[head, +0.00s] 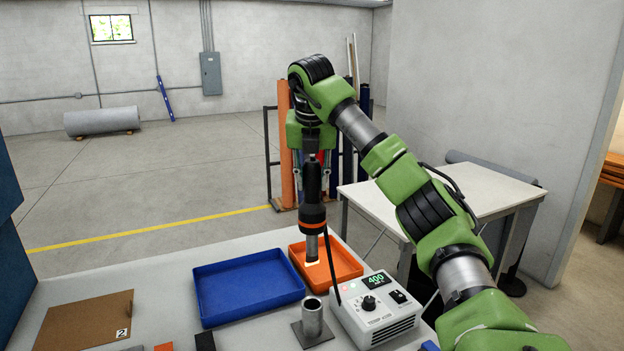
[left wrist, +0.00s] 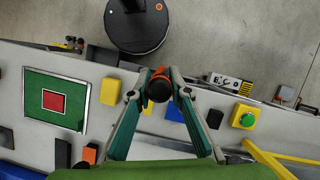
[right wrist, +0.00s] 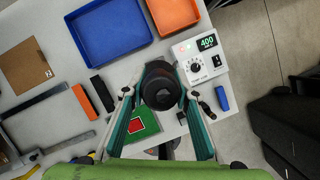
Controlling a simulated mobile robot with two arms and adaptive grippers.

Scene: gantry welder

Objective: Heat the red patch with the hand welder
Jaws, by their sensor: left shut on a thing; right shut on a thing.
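My right gripper (head: 312,160) is shut on the hand welder (head: 312,190), a black and orange tool with a metal nozzle. It hangs upright, nozzle down, in front of the orange tray in the head view. In the right wrist view the welder (right wrist: 160,92) shows end-on between the fingers. The red patch (right wrist: 137,125) on its green board shows just below it there, partly hidden. The left wrist view shows the red patch (left wrist: 54,103) whole, at left. My left gripper (left wrist: 157,95) is shut on a black and orange round tool (left wrist: 158,88), seen end-on; the head view lacks this gripper.
A white control box (head: 375,310) reading 400 stands right of an upright metal tube on a plate (head: 312,320); a cable runs from it to the welder. A blue tray (head: 248,288) and an orange tray (head: 345,262) lie behind. A green button (left wrist: 246,120) sits on a yellow box.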

